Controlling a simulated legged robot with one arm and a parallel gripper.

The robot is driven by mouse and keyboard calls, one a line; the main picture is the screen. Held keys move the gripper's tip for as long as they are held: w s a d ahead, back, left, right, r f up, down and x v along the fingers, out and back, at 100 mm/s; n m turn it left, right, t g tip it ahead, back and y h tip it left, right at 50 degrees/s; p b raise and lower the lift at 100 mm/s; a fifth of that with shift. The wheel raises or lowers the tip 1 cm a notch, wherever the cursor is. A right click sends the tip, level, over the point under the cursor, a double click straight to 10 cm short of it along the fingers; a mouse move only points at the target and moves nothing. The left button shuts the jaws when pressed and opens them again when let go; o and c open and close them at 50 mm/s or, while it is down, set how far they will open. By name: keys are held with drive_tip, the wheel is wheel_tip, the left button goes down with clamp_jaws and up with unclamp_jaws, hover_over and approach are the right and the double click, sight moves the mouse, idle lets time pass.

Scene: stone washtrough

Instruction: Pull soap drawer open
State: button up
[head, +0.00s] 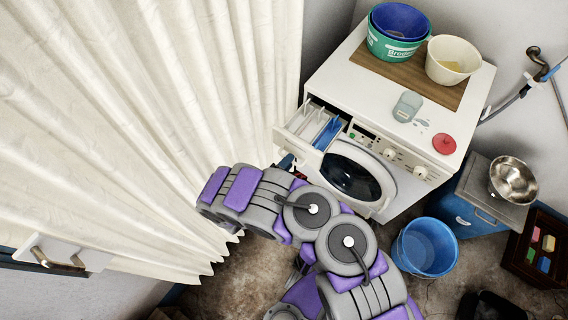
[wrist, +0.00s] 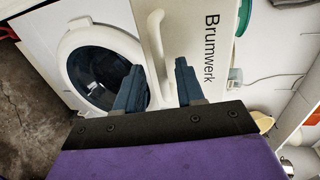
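The soap drawer (head: 297,146) stands out from the upper left front of the white washing machine (head: 400,187), with its white and blue compartments showing. In the wrist view its pale front (wrist: 199,28) is marked "Brumwerk" and carries a curved white handle (wrist: 153,45). My gripper (wrist: 160,83) is open, its two dark blue fingers apart. The lower end of the handle lies between the fingers in the picture; I cannot tell if either finger touches it. In the head view my arm hides most of the gripper.
A white curtain (head: 150,100) hangs left of the machine. Tubs (head: 398,32), a cream bucket (head: 452,62) and a red lid (head: 444,144) are on top of the machine. A blue bucket (head: 426,248) stands on the floor at right, near a cabinet with a metal bowl (head: 512,180).

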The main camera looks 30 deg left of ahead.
drive_tip(key=p+v, duration=0.4)
drive_tip(key=v, duration=1.3)
drive_tip(key=shift+s, duration=0.15)
drive_tip(key=w+d+r+m+h, duration=0.45)
drive_tip(key=w+r+m, duration=0.25)
drive_tip(key=w+r, duration=0.3)
drive_tip(key=w+d+r+m+g+h, duration=0.4)
drive_tip(key=w+d+r+m+g, duration=0.15)
drive_tip(key=d+r+m, duration=0.4)
drive_tip(key=w+d+r+m+g+h, duration=0.4)
drive_tip(key=w+d+r+m+h, duration=0.15)
drive_tip(key=d+r+m, duration=0.45)
drive_tip(key=s+d+r+m+g+y, duration=0.3)
drive_tip(key=s+d+r+m+g, duration=0.15)
drive_tip(key=d+m, duration=0.35)
drive_tip(key=s+d+r+m+g+y, duration=0.35)
drive_tip(key=s+d+m, duration=0.25)
drive_tip(key=d, duration=0.5)
drive_tip(key=s+a+r+m+y, duration=0.1)
drive_tip(key=s+m+y, duration=0.3)
drive_tip(key=s+m, duration=0.2)
drive_tip(key=s+a+r+m+y, duration=0.2)
drive_tip(key=s+m+y, duration=0.3)
drive_tip(key=s, duration=0.4)
drive_tip(key=shift+s+m, duration=0.3)
drive_tip(key=shift+m, duration=0.55)
